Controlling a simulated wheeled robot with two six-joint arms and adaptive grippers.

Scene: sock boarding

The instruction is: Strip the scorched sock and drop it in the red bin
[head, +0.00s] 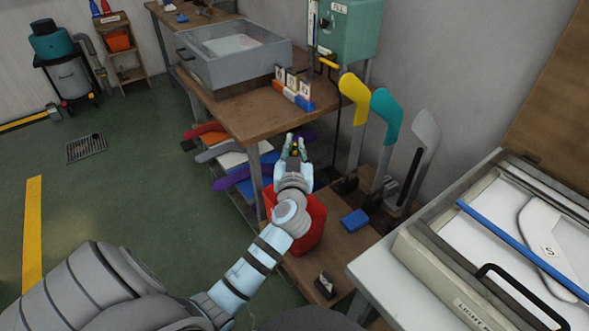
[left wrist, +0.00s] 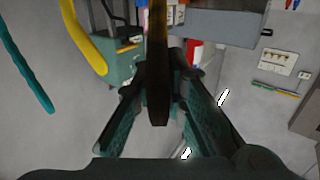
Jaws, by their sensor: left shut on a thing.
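My left gripper (head: 294,146) is up in the middle of the head view, in front of the bench and, in the picture, just above the red bin (head: 311,229). It is shut on a narrow brown strip (left wrist: 157,70), which runs up between the fingers in the left wrist view. The strip is seen nearly edge-on, so I cannot tell for certain that it is the scorched sock. The red bin stands on the low wooden platform, partly hidden behind my left forearm. My right gripper is out of view.
Yellow (head: 354,101), teal (head: 386,128) and grey (head: 425,139) sock-shaped boards stand upright right of the bin.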

